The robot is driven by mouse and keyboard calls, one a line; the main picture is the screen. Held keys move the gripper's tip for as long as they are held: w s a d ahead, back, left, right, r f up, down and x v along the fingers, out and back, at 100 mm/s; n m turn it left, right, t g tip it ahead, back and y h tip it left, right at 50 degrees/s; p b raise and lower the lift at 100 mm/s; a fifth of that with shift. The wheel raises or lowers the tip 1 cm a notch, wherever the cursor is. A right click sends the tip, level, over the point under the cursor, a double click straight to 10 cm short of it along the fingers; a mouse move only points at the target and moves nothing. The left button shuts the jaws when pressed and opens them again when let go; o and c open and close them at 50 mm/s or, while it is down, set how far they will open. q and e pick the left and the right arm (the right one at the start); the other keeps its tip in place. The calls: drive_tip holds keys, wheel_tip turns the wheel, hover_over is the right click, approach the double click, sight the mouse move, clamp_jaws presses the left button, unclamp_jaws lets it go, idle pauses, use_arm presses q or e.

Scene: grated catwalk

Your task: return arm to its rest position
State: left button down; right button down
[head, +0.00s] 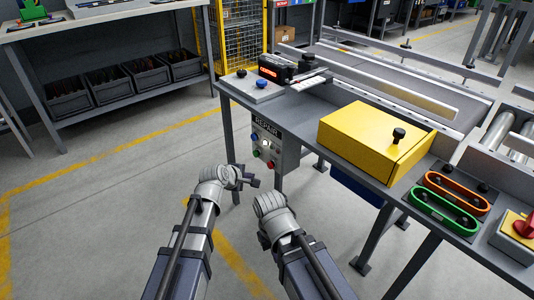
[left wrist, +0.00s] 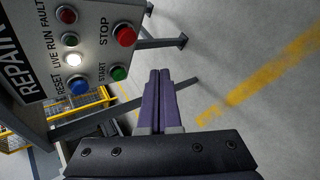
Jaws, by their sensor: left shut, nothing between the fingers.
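My left gripper (head: 252,181) is in front of and below the REPAIR control panel (head: 266,145), apart from it. In the left wrist view its two fingers (left wrist: 158,80) are shut together with nothing between them. That view shows the panel (left wrist: 28,75) close at the left, with a blue RESET button (left wrist: 78,87), a red STOP button (left wrist: 124,35) and a green START button (left wrist: 119,73). A white lamp (left wrist: 71,63) is lit. The gripper touches none of these. My right arm (head: 275,220) shows in the head view, but its fingers do not.
A grey workbench (head: 310,120) carries a yellow box (head: 365,140), green (head: 440,212) and orange (head: 455,192) oval pieces and a red-handled switch (head: 525,225). A shelf with dark bins (head: 140,75) stands at left. Floor left of my arms is clear.

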use_arm(q)
drive_tip(key=s+a+f+m+g+y+p, duration=0.2)
drive_tip(key=s+a+m+g+y, duration=0.15)
drive_tip(key=s+m, duration=0.75)
drive_tip(key=s+a+f+m+g+y+p, duration=0.25)
drive_tip(key=s+m+g, duration=0.35)
drive_tip(key=s, duration=0.9)
wheel_tip(320, 180, up, 39)
drive_tip(key=w+d+m+p, duration=0.1)
drive_tip(key=p, duration=3.6)
drive_tip(key=shift+d+f+t, duration=0.15)
drive_tip(key=shift+f+t, duration=0.05)
drive_tip(key=shift+t, duration=0.25)
